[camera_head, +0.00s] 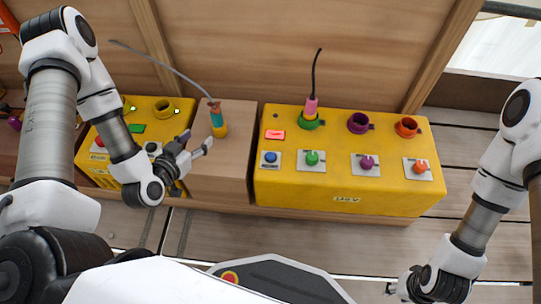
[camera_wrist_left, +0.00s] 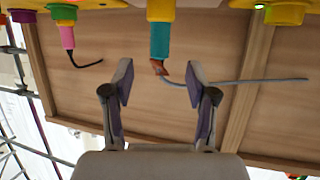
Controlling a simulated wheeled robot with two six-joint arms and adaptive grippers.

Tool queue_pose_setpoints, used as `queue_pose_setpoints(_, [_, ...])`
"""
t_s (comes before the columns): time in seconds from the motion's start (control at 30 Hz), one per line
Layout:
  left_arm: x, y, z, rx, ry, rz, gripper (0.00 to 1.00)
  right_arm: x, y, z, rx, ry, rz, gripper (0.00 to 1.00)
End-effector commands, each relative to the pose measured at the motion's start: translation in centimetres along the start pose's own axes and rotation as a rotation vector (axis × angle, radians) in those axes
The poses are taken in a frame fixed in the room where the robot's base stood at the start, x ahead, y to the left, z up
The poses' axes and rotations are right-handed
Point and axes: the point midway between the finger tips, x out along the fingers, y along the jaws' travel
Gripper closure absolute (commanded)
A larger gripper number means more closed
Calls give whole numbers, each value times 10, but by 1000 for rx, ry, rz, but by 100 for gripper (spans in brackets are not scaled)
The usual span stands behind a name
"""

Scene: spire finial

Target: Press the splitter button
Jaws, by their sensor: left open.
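A yellow control box (camera_head: 300,193) carries blue (camera_head: 270,157), green (camera_head: 312,158), purple (camera_head: 366,162) and orange (camera_head: 421,167) controls on pale plates. No readable label shows which one is the splitter button. A second yellow box (camera_head: 160,125) stands at left, partly hidden by my left arm. My left gripper (camera_head: 197,143) is open and empty, over the brown block between the boxes. In the left wrist view, its fingers (camera_wrist_left: 160,82) are apart, with a teal-and-yellow plug (camera_wrist_left: 159,38) beyond them. My right gripper (camera_head: 396,288) is at the lower right edge, its fingers unclear.
The brown block (camera_head: 235,115) bears the teal, yellow and orange plug (camera_head: 217,120) with a grey cable. A pink plug (camera_head: 311,106) with a black cable stands in a green socket. Purple (camera_head: 358,123) and orange (camera_head: 406,127) sockets are beside it. A wooden wall is behind.

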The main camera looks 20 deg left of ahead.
Motion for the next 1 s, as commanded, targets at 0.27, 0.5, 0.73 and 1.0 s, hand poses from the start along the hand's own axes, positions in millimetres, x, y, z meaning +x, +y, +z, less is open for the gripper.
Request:
queue_pose_setpoints(0.27, [0,0,0,0,0,0,67,0,0,0,0,0,0,60])
queue_pose_setpoints(0.5, [0,0,0,0,0,0,100,0,0,0,0,0,0,60])
queue_pose_setpoints(0.73, [0,0,0,0,0,0,100,0,0,0,0,0,0,60])
queue_pose_setpoints(1.0, [0,0,0,0,0,0,100,0,0,0,0,0,0,60])
